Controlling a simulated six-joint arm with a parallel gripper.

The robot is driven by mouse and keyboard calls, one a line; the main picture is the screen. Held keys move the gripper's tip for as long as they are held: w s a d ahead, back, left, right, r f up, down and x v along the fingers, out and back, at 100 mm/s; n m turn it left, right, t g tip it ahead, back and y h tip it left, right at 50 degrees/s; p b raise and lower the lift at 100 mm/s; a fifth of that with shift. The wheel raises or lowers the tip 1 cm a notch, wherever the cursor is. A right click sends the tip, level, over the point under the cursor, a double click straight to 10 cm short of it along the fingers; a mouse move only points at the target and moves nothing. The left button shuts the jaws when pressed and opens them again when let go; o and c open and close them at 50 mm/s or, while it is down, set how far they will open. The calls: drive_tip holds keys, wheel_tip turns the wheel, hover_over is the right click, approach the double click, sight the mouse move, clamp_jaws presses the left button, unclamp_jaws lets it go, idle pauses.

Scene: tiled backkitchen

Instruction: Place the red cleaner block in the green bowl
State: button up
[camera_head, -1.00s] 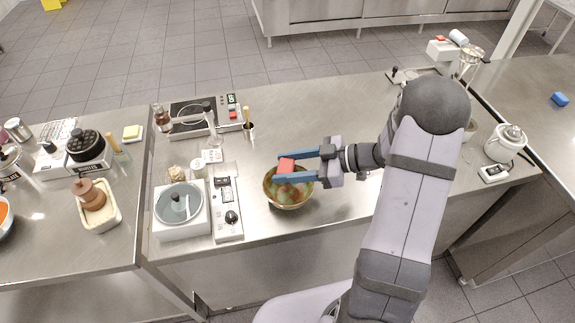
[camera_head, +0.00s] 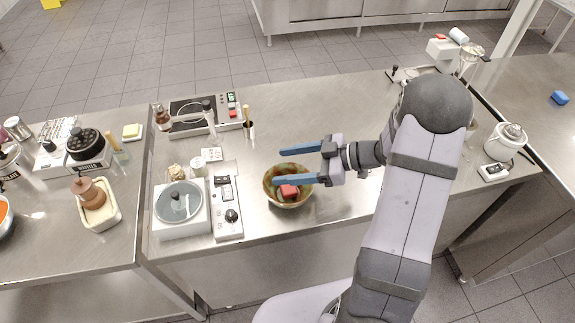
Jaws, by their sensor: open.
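The red cleaner block (camera_head: 289,191) lies inside the green bowl (camera_head: 272,198), against the bowl's inner surface. The bowl is greenish with brown tones and stands upright on the steel counter. My gripper (camera_head: 278,166) is open and empty above the bowl, with its two blue fingers spread wide and pointing left. I cannot tell whether a finger touches the bowl.
Left of the bowl stand a control box (camera_head: 226,215) and a white scale with a round glass top (camera_head: 179,204). The counter (camera_head: 330,110) behind my gripper is clear.

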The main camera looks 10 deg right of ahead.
drive_tip(key=b+v, duration=0.2)
drive_tip(key=v, duration=0.9)
drive_tip(key=shift+s+d+b, duration=0.2)
drive_tip(key=shift+d+b, duration=0.1)
drive_tip(key=shift+b, duration=0.05)
